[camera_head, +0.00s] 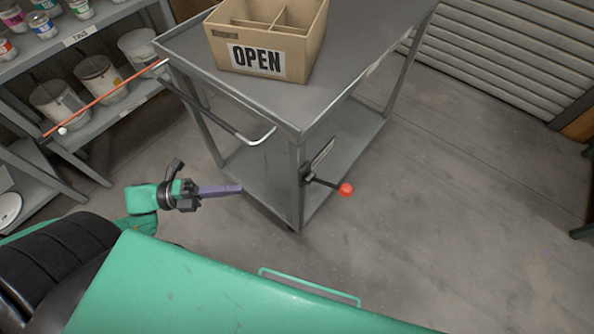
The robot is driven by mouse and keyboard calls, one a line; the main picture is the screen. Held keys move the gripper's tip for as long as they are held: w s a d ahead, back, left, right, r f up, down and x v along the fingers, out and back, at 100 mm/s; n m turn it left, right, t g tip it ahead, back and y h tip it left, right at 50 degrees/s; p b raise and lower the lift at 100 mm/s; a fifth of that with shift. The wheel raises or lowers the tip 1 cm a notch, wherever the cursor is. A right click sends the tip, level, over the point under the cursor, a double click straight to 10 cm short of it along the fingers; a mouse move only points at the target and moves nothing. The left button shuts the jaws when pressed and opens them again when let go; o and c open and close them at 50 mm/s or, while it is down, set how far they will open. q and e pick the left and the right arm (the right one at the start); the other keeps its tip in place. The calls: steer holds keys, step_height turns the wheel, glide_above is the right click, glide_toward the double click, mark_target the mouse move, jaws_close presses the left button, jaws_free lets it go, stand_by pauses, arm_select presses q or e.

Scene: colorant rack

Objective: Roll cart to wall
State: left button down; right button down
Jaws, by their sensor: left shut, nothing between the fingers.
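The grey metal cart (285,95) stands at the upper middle, its long side angled across the view. Its handle bar (215,115) runs along the near-left end. A lever with a red knob (345,189) sticks out from the lower part of the near corner. My left gripper (238,189) is shut and empty, left of the cart's near leg; I cannot tell whether its fingertips touch the cart. A slatted grey wall or shutter (500,50) stands at the upper right, apart from the cart. My right gripper is not in view.
A cardboard box marked OPEN (265,35) sits on the cart top. A shelf with tins (85,45) and buckets stands at the left. An orange rod (110,93) crosses in front of the shelf. Bare floor (460,190) lies right of the cart.

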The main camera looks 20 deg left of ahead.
arm_select(q)
steer(key=b, duration=0.1)
glide_toward(298, 172)
steer(key=s+x, duration=0.1)
steer(key=x, duration=0.4)
steer(key=shift+w+d+f, duration=0.1)
steer(key=shift+w+d, duration=0.35)
steer(key=shift+w, duration=0.15)
